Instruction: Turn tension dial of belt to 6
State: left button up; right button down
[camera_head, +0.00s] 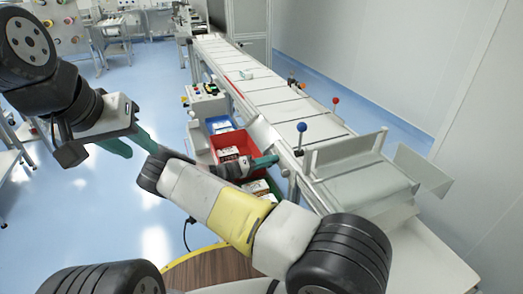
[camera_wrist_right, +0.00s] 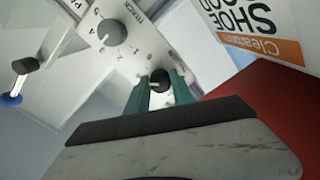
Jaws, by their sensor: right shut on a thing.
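In the right wrist view, a pale panel carries a round grey dial (camera_wrist_right: 112,32) with printed numbers around it and lettering that seems to read TRACK. A small dark knob (camera_wrist_right: 160,78) sits below and right of it, between the teal fingers of my right gripper (camera_wrist_right: 160,86), which is shut on it. I cannot read this knob's label or setting. In the head view my right gripper (camera_head: 268,161) reaches the near side of the conveyor belt (camera_head: 262,88); the dials are not visible there. My left gripper (camera_head: 143,151) is open and empty, over the floor.
A red bin (camera_head: 228,141) with boxes stands beside the conveyor, and a blue bin (camera_head: 219,124) lies behind it. A blue-balled lever (camera_head: 301,128) and a red-balled lever (camera_head: 335,101) rise by the belt. A box with orange print (camera_wrist_right: 265,30) is close to my right gripper.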

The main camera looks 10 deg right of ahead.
jog(key=shift+a, duration=0.1)
dwell(0.4)
jog(key=c, duration=1.1)
grip_release()
jog(key=s+a, duration=0.1)
jog(key=a, duration=0.6)
jog(key=shift+s+a, duration=0.25)
jog(key=shift+a, duration=0.05)
